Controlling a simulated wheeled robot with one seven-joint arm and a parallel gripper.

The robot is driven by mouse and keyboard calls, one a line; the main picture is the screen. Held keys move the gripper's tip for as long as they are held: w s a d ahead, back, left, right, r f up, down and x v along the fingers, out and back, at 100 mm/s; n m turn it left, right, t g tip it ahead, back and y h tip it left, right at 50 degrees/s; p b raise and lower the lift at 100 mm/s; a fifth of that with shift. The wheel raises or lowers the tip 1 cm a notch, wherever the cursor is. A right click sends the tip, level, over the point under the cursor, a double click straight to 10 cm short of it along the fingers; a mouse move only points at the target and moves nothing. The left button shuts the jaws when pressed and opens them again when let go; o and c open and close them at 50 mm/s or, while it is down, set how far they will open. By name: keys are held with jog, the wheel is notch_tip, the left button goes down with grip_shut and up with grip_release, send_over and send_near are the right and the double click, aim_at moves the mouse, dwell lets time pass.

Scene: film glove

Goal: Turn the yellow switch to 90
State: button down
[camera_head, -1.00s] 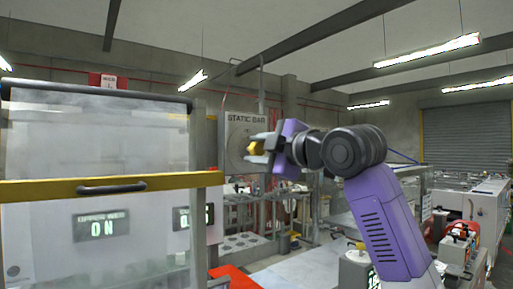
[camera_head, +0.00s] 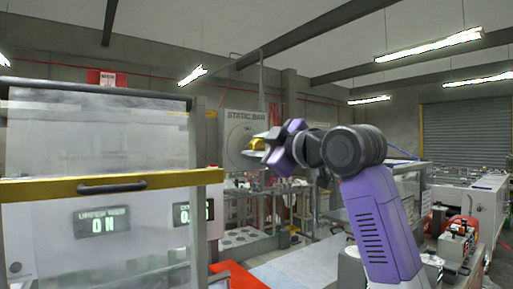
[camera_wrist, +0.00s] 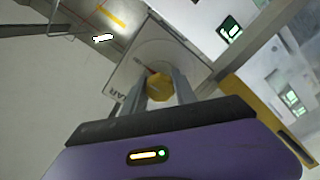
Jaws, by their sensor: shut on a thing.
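The yellow switch (camera_head: 258,145) sits on the front of a grey panel (camera_head: 236,122) labelled "STATIC BAR", over a round dial face. My gripper (camera_head: 256,153) is shut on the switch, with its fingers around the knob. In the wrist view the yellow switch (camera_wrist: 159,87) lies between the two grey fingers of my gripper (camera_wrist: 160,92). The panel with its dial (camera_wrist: 150,57) is behind it and appears tilted in that view. The fingers cover part of the knob and the dial marks, so I cannot read the angle.
A clear-walled machine with a yellow bar (camera_head: 110,186) and black handle stands at the left. Its displays (camera_head: 102,222) read "ON" and a number too blurred to read. A red surface (camera_head: 238,277) lies low in the middle. Benches with equipment (camera_head: 458,240) stand at the right.

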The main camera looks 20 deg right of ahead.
jog(key=shift+f, duration=0.2)
jog(key=c, duration=1)
grip_release()
jog(key=shift+r, duration=0.1)
jog(key=b+v, duration=0.2)
jog(key=v, duration=0.5)
jog(key=shift+s+d, duration=0.15)
jog(key=shift+s, duration=0.2)
